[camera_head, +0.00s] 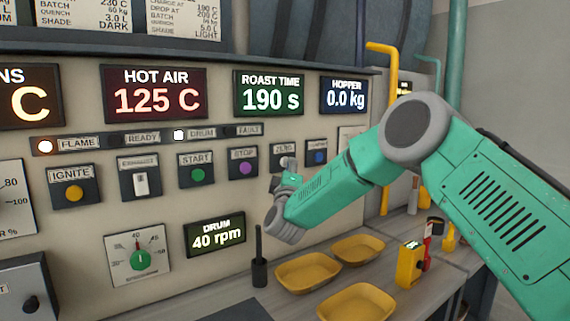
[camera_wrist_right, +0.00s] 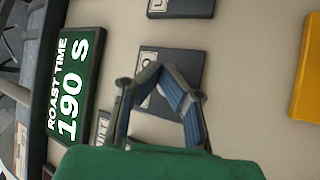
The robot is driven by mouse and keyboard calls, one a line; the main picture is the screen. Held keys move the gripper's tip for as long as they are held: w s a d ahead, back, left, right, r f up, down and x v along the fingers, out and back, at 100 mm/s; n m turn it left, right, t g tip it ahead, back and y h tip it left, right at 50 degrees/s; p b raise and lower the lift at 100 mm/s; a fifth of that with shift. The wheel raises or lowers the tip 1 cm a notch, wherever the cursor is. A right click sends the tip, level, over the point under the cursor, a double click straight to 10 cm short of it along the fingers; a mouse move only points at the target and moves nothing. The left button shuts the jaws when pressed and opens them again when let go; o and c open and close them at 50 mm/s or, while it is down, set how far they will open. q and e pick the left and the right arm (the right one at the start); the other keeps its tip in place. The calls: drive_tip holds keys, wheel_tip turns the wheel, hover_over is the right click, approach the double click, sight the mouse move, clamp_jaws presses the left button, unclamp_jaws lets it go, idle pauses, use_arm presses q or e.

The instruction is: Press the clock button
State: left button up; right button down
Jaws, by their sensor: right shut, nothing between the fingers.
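The rightmost panel button (camera_head: 317,156) is blue, on a dark plate with a small label I cannot read. Left of it is a plate labelled ZERO (camera_head: 283,148), partly covered by my right gripper. I cannot tell which button is the clock button. My right gripper (camera_head: 288,165) is shut and empty, in front of the panel just below the ZERO label. In the right wrist view its fingers (camera_wrist_right: 155,72) meet over a dark plate (camera_wrist_right: 185,66), whose button they hide. Whether they touch it is unclear. My left gripper is not in view.
The ROAST TIME display (camera_head: 269,92) reads 190 s. STOP (camera_head: 243,167) and START (camera_head: 197,173) buttons lie left of the gripper. Below are yellow trays (camera_head: 341,302), a dark upright handle (camera_head: 259,270) and a yellow device (camera_head: 410,264) on the ledge.

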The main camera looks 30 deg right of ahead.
drive_tip(key=shift+w, duration=0.25)
drive_tip(key=shift+s, duration=0.2)
drive_tip(key=shift+s+p, duration=0.45)
drive_tip(key=shift+s, duration=0.3)
drive_tip(key=s+p, duration=0.2)
drive_tip(key=s, duration=0.4)
drive_tip(key=shift+d, duration=0.25)
idle(0.7)
